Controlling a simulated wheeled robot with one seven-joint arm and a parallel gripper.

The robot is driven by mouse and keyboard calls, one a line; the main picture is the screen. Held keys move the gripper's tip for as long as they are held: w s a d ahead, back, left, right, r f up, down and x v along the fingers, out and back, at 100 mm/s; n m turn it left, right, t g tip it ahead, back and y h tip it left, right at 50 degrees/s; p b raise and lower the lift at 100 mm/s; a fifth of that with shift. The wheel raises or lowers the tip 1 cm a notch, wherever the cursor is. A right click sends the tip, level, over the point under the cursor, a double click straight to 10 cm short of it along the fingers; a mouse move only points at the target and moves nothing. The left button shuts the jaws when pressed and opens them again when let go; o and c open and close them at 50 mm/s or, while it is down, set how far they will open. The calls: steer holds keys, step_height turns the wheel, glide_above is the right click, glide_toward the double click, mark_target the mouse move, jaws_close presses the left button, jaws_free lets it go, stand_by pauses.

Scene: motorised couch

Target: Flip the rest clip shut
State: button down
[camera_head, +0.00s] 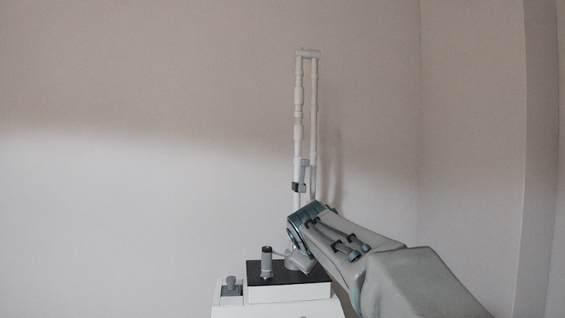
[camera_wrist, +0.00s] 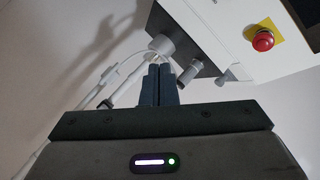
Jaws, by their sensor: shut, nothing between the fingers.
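A tall, narrow white tube frame (camera_head: 298,110) stands upright in the head view. A small grey piece with a dark band, which looks like the rest clip (camera_head: 299,187), sits on its left tube, below the middle. I cannot tell for sure whether it is open or shut. In the wrist view the frame's tubes (camera_wrist: 127,68) run behind my fingers, and a dark clip-like piece (camera_wrist: 105,103) shows at left. My gripper (camera_wrist: 159,68) is shut and empty, its dark fingertips near the frame's round grey base (camera_wrist: 160,45). In the head view my arm hides my fingers.
The frame rises from a black-topped white unit (camera_head: 290,294). A dark-topped upright cylinder (camera_head: 267,262) and a grey block (camera_head: 231,288) stand left of the frame's base. A red button (camera_wrist: 263,40) on a yellow plate shows in the wrist view. Plain walls stand behind.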

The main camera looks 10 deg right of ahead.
steer(key=w+a+r+n+t+p, duration=0.1)
steer(key=w+a+r+n+t, duration=0.2)
steer(key=w+r, duration=0.3)
steer(key=w+a+r+n+t+p, duration=0.2)
steer(key=w+r, duration=0.5)
steer(key=r, duration=0.7)
steer(key=shift+w+a+r+n+t+h+p, duration=0.3)
steer(key=shift+a+r+n+t+h, duration=0.1)
steer(key=shift+a+n+t, duration=0.3)
steer(key=shift+s+a, duration=0.1)
steer(key=p, duration=0.8)
glide_above(303, 176)
steer(key=s+a, duration=0.4)
steer(key=s, duration=0.1)
steer(key=shift+w+d+f, duration=0.15)
steer(key=shift+w+d, duration=0.05)
steer(key=shift+d, duration=0.05)
